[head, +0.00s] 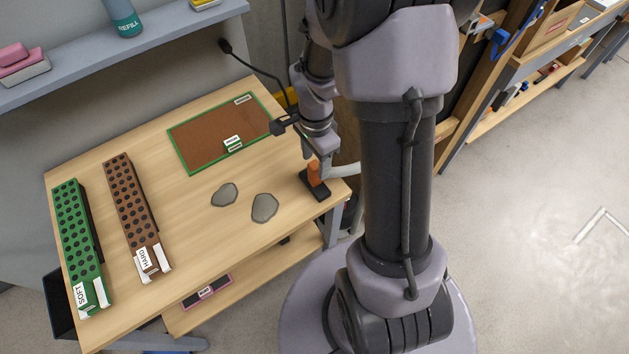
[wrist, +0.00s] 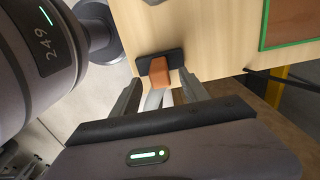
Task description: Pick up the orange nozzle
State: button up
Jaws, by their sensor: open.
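The orange nozzle (head: 314,173) stands on a small black base (head: 317,188) near the right corner of the wooden table. In the wrist view the orange nozzle (wrist: 159,71) shows between the open fingers, a little beyond their tips, with a white hose running from it toward the gripper. My gripper (head: 318,160) is at the nozzle in the head view, partly hidden by my own arm. In the wrist view my gripper (wrist: 160,88) is open with nothing held. I cannot tell whether a finger touches the nozzle.
A green-framed brown board (head: 200,145) lies at the table's back. Two grey stones (head: 264,207) lie left of the nozzle. A brown HARD block (head: 128,200) and a green SOFT block (head: 75,235) lie at the left. A thin black lamp arm (head: 255,72) reaches over the table.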

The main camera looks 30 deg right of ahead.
notch_tip(320, 180, down, 6)
jog(key=b, duration=0.2)
jog(key=shift+a+r+b, duration=0.1)
jog(key=shift+r+b, duration=0.15)
jog(key=shift+b, duration=0.1)
jog(key=shift+r, duration=0.15)
grip_shut()
notch_tip(320, 180, up, 4)
jog(key=shift+f+p, duration=0.15)
jog(key=shift+p, duration=1.05)
jog(key=s+d+p, duration=0.1)
jog(key=s+d, duration=0.2)
jog(key=s, duration=0.4)
jog(key=s+d+r+p, duration=0.1)
jog(key=s+d, duration=0.3)
jog(key=s, duration=0.3)
jog(key=shift+s+r, duration=0.15)
jog(key=shift+s, duration=0.05)
